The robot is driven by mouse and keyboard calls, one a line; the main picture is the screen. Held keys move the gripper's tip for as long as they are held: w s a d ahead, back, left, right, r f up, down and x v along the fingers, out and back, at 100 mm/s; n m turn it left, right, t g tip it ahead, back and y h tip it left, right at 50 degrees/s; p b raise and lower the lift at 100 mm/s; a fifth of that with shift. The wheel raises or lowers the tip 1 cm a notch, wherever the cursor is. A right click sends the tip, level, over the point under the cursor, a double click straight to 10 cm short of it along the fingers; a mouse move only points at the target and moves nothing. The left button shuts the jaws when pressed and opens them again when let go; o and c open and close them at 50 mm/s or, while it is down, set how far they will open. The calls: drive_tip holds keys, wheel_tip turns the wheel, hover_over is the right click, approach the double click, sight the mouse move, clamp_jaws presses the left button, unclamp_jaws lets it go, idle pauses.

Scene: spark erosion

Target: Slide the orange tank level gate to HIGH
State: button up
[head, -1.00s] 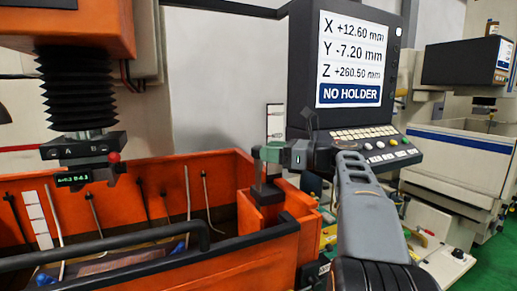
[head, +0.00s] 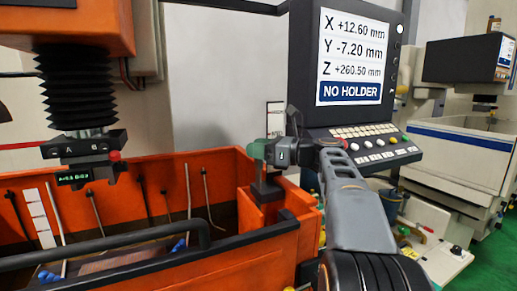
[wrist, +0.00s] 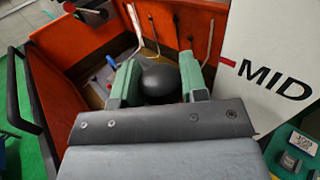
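The orange tank (head: 225,262) fills the lower left of the head view. Its level gate stands at the right corner, with a black post (head: 265,189) and an upright white scale plate (head: 275,118). In the wrist view, a round black knob (wrist: 160,82) sits between the two green fingers of my gripper (wrist: 157,80). The fingers are spread to about the knob's width, one on each side; whether they press on it I cannot tell. The plate beside them (wrist: 262,85) reads MID with a red mark. In the head view, my gripper (head: 257,151) hides the knob.
The black machine head (head: 85,150) hangs over the tank at left. A black rail (head: 110,240) runs along the tank's front. The control console (head: 350,60) stands close behind and right of my arm. Upright rods (head: 188,205) stand inside the tank.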

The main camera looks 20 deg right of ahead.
clamp_jaws()
wheel_tip(320, 180, up, 12)
drive_tip(key=p, duration=1)
drive_tip(key=shift+r, duration=0.1)
drive_tip(key=o, duration=0.5)
unclamp_jaws()
drive_tip(key=b+v, duration=0.2)
drive_tip(key=v, duration=1.2)
drive_tip(key=shift+b, duration=0.3)
